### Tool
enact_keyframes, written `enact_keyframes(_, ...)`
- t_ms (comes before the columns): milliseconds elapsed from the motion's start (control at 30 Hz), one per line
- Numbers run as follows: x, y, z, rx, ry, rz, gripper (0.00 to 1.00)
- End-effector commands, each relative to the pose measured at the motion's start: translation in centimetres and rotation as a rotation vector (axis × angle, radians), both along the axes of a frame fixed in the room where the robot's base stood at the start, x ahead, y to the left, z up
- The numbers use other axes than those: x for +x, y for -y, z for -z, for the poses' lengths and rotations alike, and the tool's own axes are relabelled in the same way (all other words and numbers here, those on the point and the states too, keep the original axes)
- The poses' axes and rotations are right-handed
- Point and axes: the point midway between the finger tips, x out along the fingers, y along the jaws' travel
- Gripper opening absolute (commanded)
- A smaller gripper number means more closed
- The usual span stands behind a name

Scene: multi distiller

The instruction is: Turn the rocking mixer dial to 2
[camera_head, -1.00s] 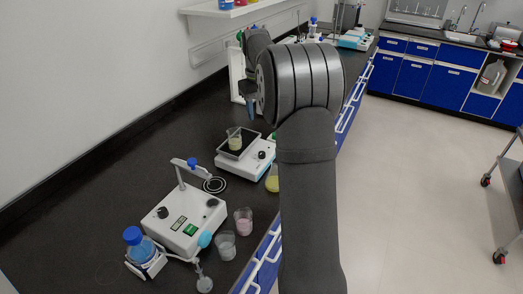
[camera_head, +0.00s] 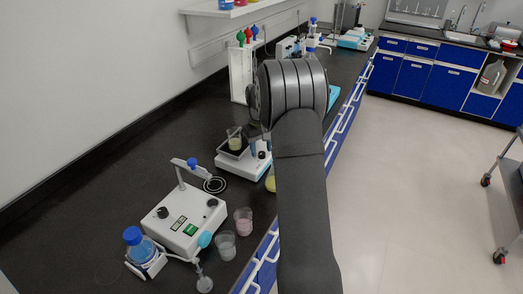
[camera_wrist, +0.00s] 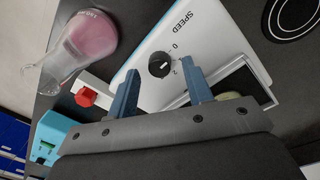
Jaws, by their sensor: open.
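The rocking mixer (camera_head: 235,167) is a white box on the dark bench, with a black platform on top. Its black round dial (camera_wrist: 161,64) shows in the wrist view on the white face, beside the word SPEED and the marks 0 and 2. A pale pointer line is on the dial; the exact setting is hard to read. My gripper (camera_wrist: 161,68) is open, its two blue fingers pointing at the dial, one to each side of it in the picture. No contact is visible. In the head view my gripper is mostly hidden by my arm.
A flask with pink liquid (camera_wrist: 88,38) and a red knob (camera_wrist: 85,97) show in the wrist view. A stirrer-like device (camera_head: 180,225) with a blue-capped bottle (camera_head: 138,246) stands nearer.

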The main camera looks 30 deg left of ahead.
Motion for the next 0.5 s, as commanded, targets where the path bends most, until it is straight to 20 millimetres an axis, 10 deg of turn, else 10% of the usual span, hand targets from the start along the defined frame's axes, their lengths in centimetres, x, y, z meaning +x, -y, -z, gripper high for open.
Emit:
enact_keyframes(400,0.03,0.05,1.15,0.0,0.0,0.0,0.46)
enact_keyframes(500,0.04,0.06,1.13,0.0,0.0,0.0,0.31)
